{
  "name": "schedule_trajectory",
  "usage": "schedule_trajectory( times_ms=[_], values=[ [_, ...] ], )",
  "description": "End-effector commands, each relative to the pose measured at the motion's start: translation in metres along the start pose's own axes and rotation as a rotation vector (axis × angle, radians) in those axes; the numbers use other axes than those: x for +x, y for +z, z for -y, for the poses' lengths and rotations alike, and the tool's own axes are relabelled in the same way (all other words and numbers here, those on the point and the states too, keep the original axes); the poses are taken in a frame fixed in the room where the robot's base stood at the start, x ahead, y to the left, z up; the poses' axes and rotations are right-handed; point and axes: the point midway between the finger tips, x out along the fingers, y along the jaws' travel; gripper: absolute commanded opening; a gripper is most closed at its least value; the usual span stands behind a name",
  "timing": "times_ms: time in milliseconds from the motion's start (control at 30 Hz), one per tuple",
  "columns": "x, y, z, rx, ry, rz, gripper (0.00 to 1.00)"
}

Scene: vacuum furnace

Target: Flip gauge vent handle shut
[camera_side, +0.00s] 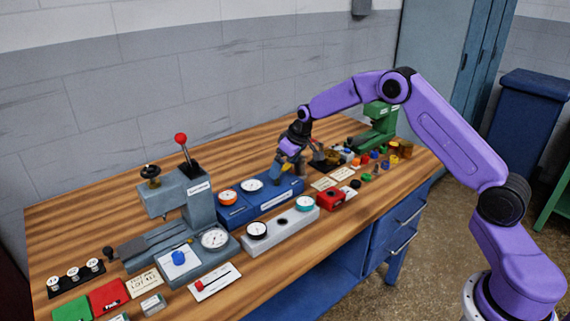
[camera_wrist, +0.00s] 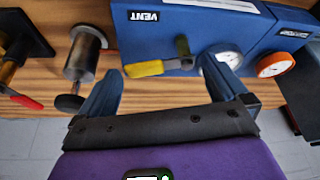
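The right fingertip overlaps a white gauge (camera_wrist: 230,58). In the side view my gripper (camera_side: 284,174) is at the right end of the blue gauge box (camera_side: 262,208), hiding the handle.
An orange-rimmed dial (camera_wrist: 275,64) is right of the handle. A metal cylinder with a black knob (camera_wrist: 83,55) and a red-tipped lever (camera_wrist: 24,101) stand left. A grey gauge block (camera_side: 280,232) lies in front of the blue box. Several small coloured parts lie further right.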

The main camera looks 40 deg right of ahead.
Motion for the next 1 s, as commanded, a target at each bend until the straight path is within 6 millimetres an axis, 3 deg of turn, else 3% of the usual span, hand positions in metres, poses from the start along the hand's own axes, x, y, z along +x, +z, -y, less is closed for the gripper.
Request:
schedule_trajectory(
  times_ms=[33, 200, 1000],
  values=[
    [-0.0001, 0.0, 0.0, 0.0, 0.0, 0.0, 0.87],
    [-0.0002, 0.0002, 0.0, 0.0, 0.0, 0.001, 0.32],
    [-0.0038, 0.0082, 0.0041, 0.274, 0.113, 0.001, 0.32]
  ],
)
